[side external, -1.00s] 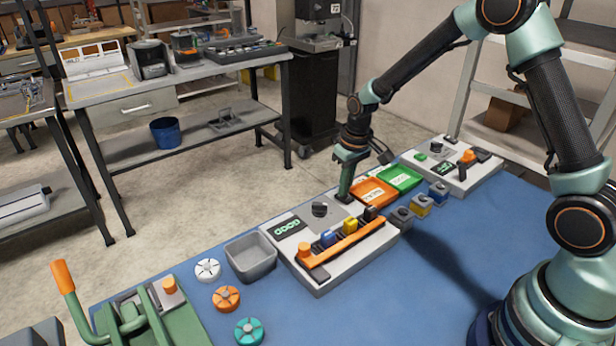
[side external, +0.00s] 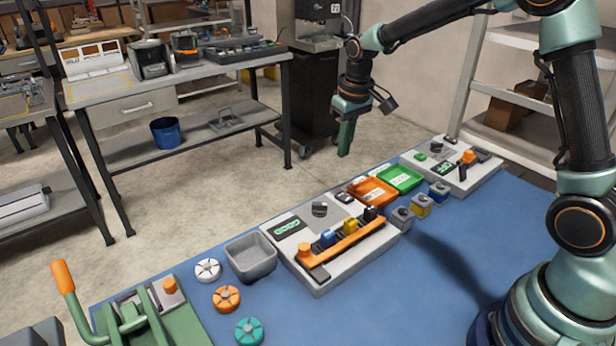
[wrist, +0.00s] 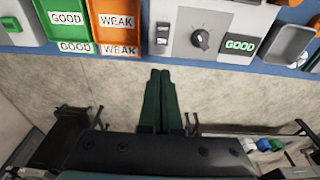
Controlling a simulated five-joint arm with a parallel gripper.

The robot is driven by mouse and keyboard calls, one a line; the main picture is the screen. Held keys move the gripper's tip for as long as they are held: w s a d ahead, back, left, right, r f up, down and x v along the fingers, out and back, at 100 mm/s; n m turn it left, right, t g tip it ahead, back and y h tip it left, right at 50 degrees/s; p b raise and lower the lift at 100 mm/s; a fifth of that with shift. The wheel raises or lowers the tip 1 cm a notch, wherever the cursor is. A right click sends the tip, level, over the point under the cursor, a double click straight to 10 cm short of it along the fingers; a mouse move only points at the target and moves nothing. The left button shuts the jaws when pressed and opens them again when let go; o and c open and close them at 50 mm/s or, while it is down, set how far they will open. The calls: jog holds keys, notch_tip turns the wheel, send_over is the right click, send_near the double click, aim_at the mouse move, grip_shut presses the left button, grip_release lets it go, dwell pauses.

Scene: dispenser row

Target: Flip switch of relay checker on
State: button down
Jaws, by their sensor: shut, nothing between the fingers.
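The relay checker (side external: 318,280) is a pale grey box in the middle of the blue bench, with a black knob (side external: 320,209), a display and an orange bar across several relays. Its display reads GOOD in the wrist view (wrist: 240,45). A small black and white switch (side external: 344,197) sits at its far edge, and it also shows in the wrist view (wrist: 162,35); which way it is set I cannot tell. My gripper (side external: 345,152) is shut and empty, raised above and beyond the checker's far edge, apart from the switch. Its green fingers (wrist: 160,75) point towards the switch's side.
Orange WEAK (side external: 373,193) and green GOOD (side external: 402,180) trays lie right of the checker. Loose relays (side external: 421,205) stand nearby, and another device (side external: 452,168) is further right. A grey bin (side external: 250,256) and a green lever press (side external: 140,310) are left. The air around my gripper is clear.

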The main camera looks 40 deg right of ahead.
jog(key=r, duration=0.3)
jog(key=shift+w+r, duration=0.25)
jog(key=shift+r, duration=0.1)
jog(key=s+a+r+t, duration=0.1)
jog(key=s+r+t, duration=0.1)
jog(key=s, duration=0.7)
jog(key=s+a+r+t, duration=0.1)
jog(key=s+r, duration=0.3)
jog(key=s, duration=0.6)
jog(key=shift+s+a+t, duration=0.15)
jog(key=shift+a+t, duration=0.15)
jog(key=shift+t, duration=0.2)
